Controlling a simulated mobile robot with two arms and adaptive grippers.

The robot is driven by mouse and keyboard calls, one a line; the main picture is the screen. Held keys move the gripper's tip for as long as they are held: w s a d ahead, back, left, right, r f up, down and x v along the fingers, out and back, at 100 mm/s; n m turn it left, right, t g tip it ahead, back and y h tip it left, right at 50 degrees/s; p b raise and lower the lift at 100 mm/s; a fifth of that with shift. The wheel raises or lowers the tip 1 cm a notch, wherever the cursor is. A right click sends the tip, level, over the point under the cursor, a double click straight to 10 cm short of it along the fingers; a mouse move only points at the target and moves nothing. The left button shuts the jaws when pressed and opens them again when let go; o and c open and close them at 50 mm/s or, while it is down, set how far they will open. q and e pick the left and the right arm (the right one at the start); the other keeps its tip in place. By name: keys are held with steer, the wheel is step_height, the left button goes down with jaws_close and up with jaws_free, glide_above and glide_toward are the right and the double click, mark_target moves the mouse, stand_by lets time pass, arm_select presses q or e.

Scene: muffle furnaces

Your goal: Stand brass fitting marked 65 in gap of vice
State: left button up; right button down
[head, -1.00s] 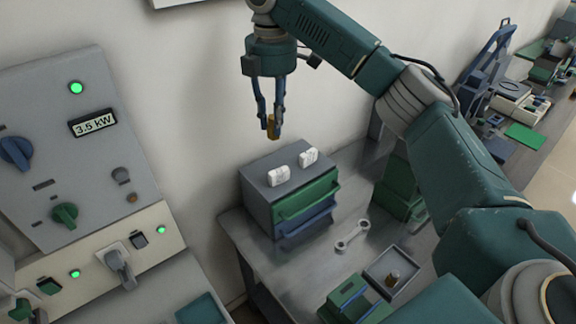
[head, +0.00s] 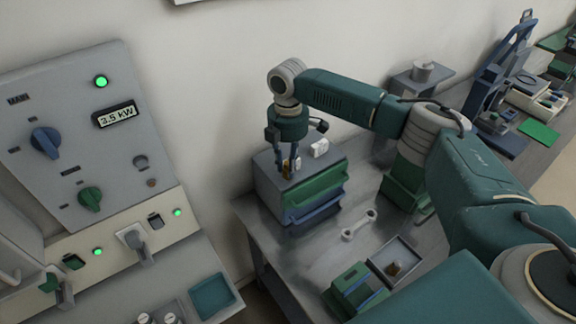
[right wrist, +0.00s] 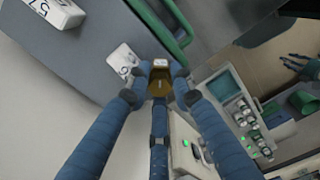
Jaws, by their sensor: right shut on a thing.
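My right gripper (head: 286,166) is shut on a small brass fitting (right wrist: 160,82). It holds the fitting low by the left part of the grey drawer cabinet's top (head: 262,176); whether they touch is unclear. The fitting's marking is not readable. A white label block (right wrist: 122,60) is close beside the fingers in the right wrist view, and another (right wrist: 57,12) reads 57. A green block with a blue part (head: 355,290) stands at the table's front; I cannot tell if it is the vice. A blue pronged shape (right wrist: 300,63), perhaps my left gripper, is too small to judge.
The cabinet has green and blue drawers (head: 315,190). A spanner (head: 358,225) lies on the grey table (head: 310,258). A grey tray (head: 412,257) holds another brass piece (head: 393,268). A control panel (head: 75,150) stands at left. Green bins (head: 405,185) stand behind the tray.

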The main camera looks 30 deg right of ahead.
steer(key=shift+f, duration=0.9)
steer(key=shift+f, duration=0.15)
steer(key=c, duration=1.8)
jaws_free()
steer(key=shift+o, duration=0.2)
